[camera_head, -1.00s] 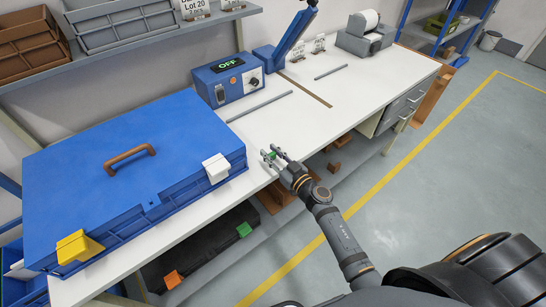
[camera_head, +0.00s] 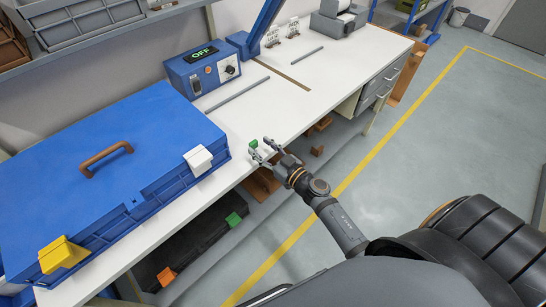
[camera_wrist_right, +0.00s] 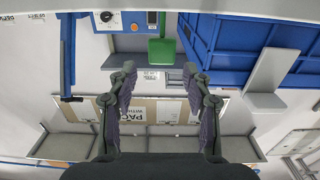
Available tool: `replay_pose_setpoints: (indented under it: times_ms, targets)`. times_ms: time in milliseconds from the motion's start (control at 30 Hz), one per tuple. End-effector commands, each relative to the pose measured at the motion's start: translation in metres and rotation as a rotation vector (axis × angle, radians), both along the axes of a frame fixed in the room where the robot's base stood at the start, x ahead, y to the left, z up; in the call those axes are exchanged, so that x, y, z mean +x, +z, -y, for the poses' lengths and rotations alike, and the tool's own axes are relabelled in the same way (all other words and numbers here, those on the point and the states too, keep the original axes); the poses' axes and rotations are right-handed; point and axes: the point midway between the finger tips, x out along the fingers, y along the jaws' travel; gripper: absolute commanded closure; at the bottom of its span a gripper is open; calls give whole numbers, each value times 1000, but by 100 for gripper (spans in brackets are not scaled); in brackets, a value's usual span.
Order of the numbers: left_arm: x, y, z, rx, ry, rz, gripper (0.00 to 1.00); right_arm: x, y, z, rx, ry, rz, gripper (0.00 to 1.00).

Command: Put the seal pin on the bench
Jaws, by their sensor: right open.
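The seal pin, a small green piece (camera_head: 253,144), is on the white bench (camera_head: 235,125) near its front edge, to the right of the blue case. It also shows in the right wrist view (camera_wrist_right: 162,50), with a wide block and a narrower part, just beyond the fingertips. My right gripper (camera_head: 262,149) is open and empty, with its fingertips just short of the pin and apart from it. In the right wrist view both fingers (camera_wrist_right: 158,72) are spread with a clear gap. My left gripper is not in view.
A large blue case (camera_head: 110,165) with a white latch (camera_head: 198,160) and a yellow latch (camera_head: 62,255) fills the left of the bench. A blue control box (camera_head: 205,70) reading OFF and a grey rod (camera_head: 237,94) lie behind the pin. The bench around the pin is clear.

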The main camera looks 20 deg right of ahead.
Motion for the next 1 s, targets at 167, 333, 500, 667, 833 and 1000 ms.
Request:
replay_pose_setpoints:
  times_ms: [167, 333, 500, 667, 833, 1000]
  targets:
    - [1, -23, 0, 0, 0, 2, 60, -47, -8, 15, -4, 7, -5, 50]
    - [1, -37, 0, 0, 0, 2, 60, -63, -4, 23, -3, 2, 3, 50]
    - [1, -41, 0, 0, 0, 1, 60, -70, -2, 25, -1, 2, 0, 50]
    - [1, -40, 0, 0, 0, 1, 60, -70, 0, 25, 1, 2, 0, 50]
    - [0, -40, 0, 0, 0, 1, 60, -70, 0, 25, 1, 2, 0, 50]
    - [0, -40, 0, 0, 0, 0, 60, -68, -19, 34, -10, -28, -33, 50]
